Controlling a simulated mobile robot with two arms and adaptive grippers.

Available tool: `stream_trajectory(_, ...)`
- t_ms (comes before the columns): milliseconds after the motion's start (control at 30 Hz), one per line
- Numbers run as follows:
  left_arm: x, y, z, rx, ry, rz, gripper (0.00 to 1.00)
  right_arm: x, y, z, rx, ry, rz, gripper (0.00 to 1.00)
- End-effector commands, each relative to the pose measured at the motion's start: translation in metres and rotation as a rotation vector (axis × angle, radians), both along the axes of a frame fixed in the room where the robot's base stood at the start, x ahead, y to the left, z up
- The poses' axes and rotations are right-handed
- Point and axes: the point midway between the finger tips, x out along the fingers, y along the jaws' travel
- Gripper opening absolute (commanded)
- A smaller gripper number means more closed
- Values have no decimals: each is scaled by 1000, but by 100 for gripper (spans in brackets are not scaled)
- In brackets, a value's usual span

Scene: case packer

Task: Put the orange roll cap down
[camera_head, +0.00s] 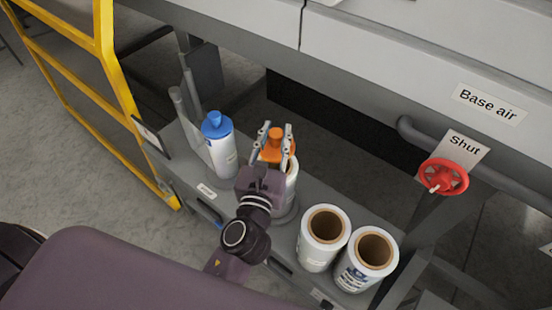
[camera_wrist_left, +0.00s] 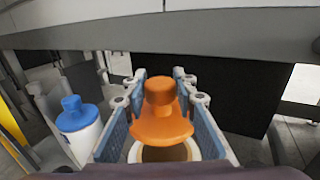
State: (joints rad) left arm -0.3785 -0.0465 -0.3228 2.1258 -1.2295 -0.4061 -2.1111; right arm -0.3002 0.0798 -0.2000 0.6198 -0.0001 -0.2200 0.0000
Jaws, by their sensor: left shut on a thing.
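The orange roll cap (camera_head: 272,153) is between the fingers of my left gripper (camera_head: 276,130), which is shut on it. In the left wrist view the cap (camera_wrist_left: 160,118) shows its knob and flared base between the two blue-padded fingers. A white roll (camera_head: 291,183) stands upright just below the cap. Its open brown core (camera_wrist_left: 165,153) shows under the cap's front edge, so the cap does not fully cover it in that view. I cannot tell whether cap and roll touch. My right gripper is not in view.
A white roll with a blue cap (camera_head: 219,145) stands to the left on the grey shelf (camera_head: 205,195). Two uncapped white rolls (camera_head: 316,252) (camera_head: 362,273) stand to the right. A red valve wheel (camera_head: 443,177) is further right; a yellow guard frame (camera_head: 118,85) is at the left.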

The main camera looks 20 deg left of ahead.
Motion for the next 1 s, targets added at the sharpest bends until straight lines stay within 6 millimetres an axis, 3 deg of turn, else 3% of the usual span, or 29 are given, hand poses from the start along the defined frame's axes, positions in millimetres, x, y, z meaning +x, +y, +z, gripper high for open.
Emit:
stream_trajectory(33, 0, 0, -15, -1, 2, 1, 0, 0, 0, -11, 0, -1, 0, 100)
stream_trajectory(267, 0, 0, -33, 0, -1, 1, 0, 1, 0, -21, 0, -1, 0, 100)
stream_trajectory(500, 0, 0, -68, -1, 0, 0, 0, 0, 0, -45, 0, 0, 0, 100)
stream_trajectory(967, 0, 0, -74, 0, -1, -1, 0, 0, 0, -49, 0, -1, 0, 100)
stream_trajectory(1000, 0, 0, -72, 0, 0, -1, 30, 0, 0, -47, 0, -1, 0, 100)
